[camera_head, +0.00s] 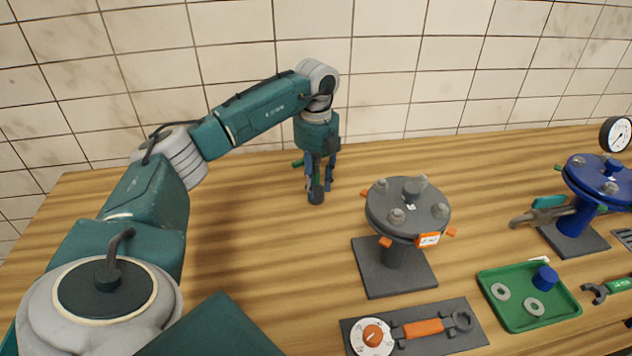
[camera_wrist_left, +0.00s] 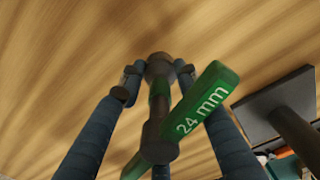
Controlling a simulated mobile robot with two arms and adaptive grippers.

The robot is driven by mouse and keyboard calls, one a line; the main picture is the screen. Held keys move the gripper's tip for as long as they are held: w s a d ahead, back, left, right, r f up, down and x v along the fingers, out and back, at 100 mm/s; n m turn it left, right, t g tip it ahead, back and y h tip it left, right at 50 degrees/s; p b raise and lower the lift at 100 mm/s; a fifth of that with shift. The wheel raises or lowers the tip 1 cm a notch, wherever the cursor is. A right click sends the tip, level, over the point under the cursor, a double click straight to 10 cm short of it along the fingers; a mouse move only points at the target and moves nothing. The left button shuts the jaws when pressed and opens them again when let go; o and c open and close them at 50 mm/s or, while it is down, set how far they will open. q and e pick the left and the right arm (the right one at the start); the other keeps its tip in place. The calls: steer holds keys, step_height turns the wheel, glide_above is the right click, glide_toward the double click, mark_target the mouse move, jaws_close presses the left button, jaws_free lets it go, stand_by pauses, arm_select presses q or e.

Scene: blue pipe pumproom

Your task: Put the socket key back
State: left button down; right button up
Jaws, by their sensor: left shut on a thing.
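The socket key has a dark shaft and a green cross handle marked "24 mm" (camera_wrist_left: 208,100). My left gripper (camera_head: 319,183) is shut on its shaft, with dark blue fingers on both sides; the gripper also shows in the left wrist view (camera_wrist_left: 157,74). In the head view the key's dark lower end (camera_head: 316,198) points down over the wooden table, left of the grey flange. I cannot tell whether it touches the table. The fingers hide part of the key. My right gripper is not in view.
A grey flanged stand (camera_head: 408,208) is right of the gripper. A dark panel (camera_head: 462,347) with a dial and orange-handled wrench lies in front. A green tray (camera_head: 515,318) holds rings and a blue cap. A blue flange (camera_head: 598,176) stands far right. The table's left part is clear.

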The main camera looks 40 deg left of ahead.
arm_select(q)
steer(key=shift+f, duration=0.3)
steer(key=c, duration=1.3)
jaws_free()
steer(key=shift+o, duration=0.2)
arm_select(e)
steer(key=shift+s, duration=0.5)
arm_select(q)
steer(key=shift+r, duration=0.15)
step_height(320, 180, up, 12)
steer(key=shift+s+r, duration=0.1)
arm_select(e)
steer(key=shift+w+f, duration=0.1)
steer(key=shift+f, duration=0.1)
